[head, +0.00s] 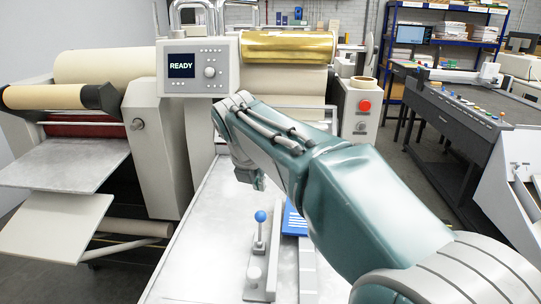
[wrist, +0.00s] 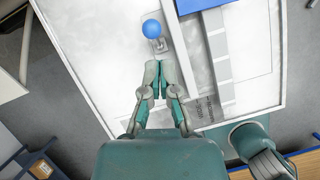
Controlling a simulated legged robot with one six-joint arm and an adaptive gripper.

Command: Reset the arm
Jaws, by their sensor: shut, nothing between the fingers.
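My gripper (wrist: 154,66) is shut and empty in the wrist view, its two fingertips together and pointing at a blue-knobbed lever. My teal arm reaches from the lower right of the head view to above the metal bed, bending down at its end. The round blue knob (wrist: 152,28) lies just beyond the fingertips in the wrist view, with a visible gap between them. In the head view the knob (head: 260,216) stands upright on its stem, in front of and below the arm's end. The fingertips are not clear in the head view.
The metal bed (head: 200,245) holds a grey bar, and a blue plate (head: 294,219) partly behind my arm. Behind it stands a machine with a READY screen (head: 181,65), a gold roll (head: 287,47) and a red button (head: 365,105). A dark console (head: 450,118) stands at right.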

